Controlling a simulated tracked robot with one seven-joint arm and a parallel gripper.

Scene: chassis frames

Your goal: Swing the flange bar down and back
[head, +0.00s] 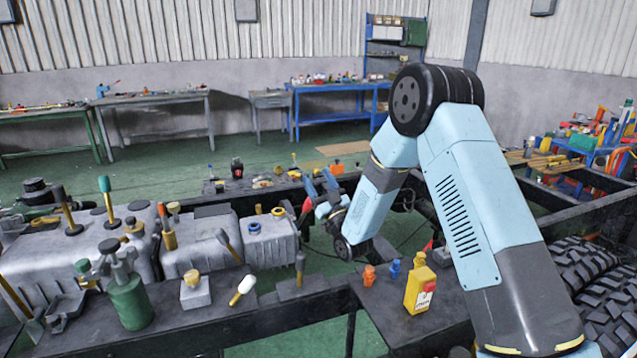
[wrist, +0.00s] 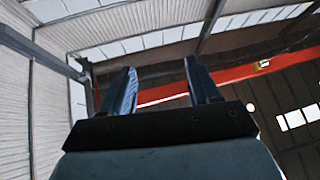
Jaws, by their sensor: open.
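My gripper (head: 317,176) points upward beyond the grey engine block (head: 272,243), near the middle of the head view. Its two blue fingers stand apart. The wrist view also shows my gripper (wrist: 162,82) open, with nothing between the fingers, against the roof and wall. I cannot tell which part is the flange bar. None of these touches my gripper.
A dark chassis rail (head: 180,332) crosses the front, bearing a green bottle (head: 130,303), a white-tipped handle (head: 242,289) and a yellow bottle (head: 419,290). Large tyres (head: 597,285) stand at right.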

